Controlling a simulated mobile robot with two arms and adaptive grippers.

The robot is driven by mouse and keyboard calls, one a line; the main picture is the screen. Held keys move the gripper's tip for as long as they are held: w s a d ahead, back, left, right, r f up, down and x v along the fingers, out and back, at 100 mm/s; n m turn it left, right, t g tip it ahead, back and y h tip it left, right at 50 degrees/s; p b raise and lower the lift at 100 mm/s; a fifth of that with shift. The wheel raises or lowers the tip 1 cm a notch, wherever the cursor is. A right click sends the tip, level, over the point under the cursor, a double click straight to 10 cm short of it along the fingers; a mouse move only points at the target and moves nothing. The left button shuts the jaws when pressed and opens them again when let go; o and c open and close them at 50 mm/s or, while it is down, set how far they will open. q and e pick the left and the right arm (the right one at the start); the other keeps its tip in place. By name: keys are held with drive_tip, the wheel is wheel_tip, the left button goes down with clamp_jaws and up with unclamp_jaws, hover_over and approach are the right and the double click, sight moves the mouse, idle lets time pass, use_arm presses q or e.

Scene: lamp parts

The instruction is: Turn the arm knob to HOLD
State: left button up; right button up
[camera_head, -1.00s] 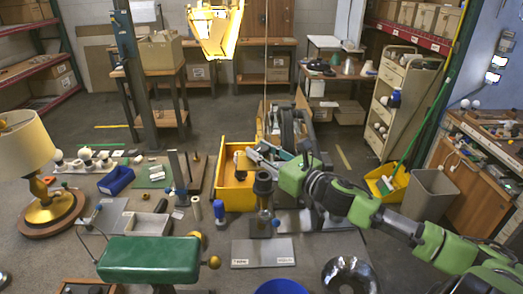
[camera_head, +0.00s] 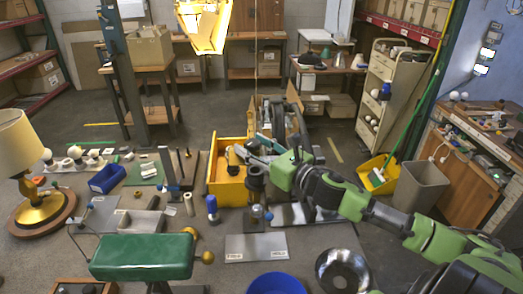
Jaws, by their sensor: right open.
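A dark upright post fixture (camera_head: 256,182) stands on the bench right of the yellow bin. A small blue knob (camera_head: 268,216) shows at its lower front; I cannot tell whether it is the arm knob, and no pointer setting is readable. A grey plate (camera_head: 256,248) with two small labels, too small to read surely, lies in front. My right gripper (camera_head: 245,153) is open, beside the top of the post and over the right side of the yellow bin (camera_head: 228,192). Its fingertips are small and partly lost among dark parts. My left gripper is not in view.
A green padded block (camera_head: 142,257), a blue bowl (camera_head: 277,284) and a shiny metal dish (camera_head: 342,271) are along the front. A blue-capped bottle (camera_head: 212,208) stands left of the post. A table lamp (camera_head: 22,150) is at far left. A yellow lamp hangs above (camera_head: 205,25).

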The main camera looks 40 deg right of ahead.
drive_tip(key=s+d, duration=0.1)
drive_tip(key=s, duration=1)
drive_tip(key=shift+s+d, duration=0.4)
